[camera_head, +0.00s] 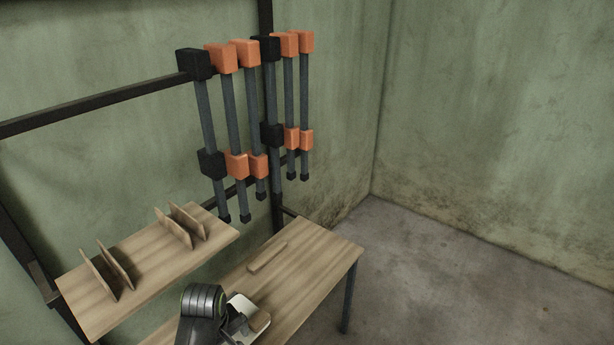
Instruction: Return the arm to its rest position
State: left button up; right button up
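One of my arms comes in at the bottom, left of the middle, and I take it to be the left one. Its dark wrist has grey rings. Its gripper (238,324) is low over the wooden table, beside a small board with a pale edge (262,321). The arm partly hides this board, and I cannot tell whether the fingers touch it or are apart. My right gripper is not in view.
The wooden table (325,250) holds a thin wooden strip (268,257). Left of it, a higher wooden shelf (150,259) carries upright thin boards. Grey poles with orange and black blocks (236,110) hang on a dark frame. Floor at right is clear.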

pick_arm(q)
jog(key=s+a+r+m+t+y, duration=0.15)
jog(key=s+a+m, duration=0.35)
jog(key=s, duration=0.7)
jog(key=s+a+r+m+t, duration=0.1)
jog(key=s+a+r+m, duration=0.15)
jog(key=s+a, duration=0.7)
notch_tip(320, 180, down, 29)
jog(key=s+d+g+b, duration=0.1)
jog(key=s+d+b, duration=0.15)
jog(key=b, duration=0.25)
jog(key=s+f+b, duration=0.2)
jog(key=s+f, duration=0.5)
jog(key=f, duration=0.4)
jog(key=s+f+g+b, duration=0.1)
jog(key=s+f+b, duration=0.2)
jog(key=s+f, duration=0.5)
notch_tip(320, 180, down, 4)
jog(key=shift+s+d+r+m+h+b, duration=0.2)
jog(key=shift+s+d+m+h+b, duration=0.05)
jog(key=shift+m+h+b, duration=0.1)
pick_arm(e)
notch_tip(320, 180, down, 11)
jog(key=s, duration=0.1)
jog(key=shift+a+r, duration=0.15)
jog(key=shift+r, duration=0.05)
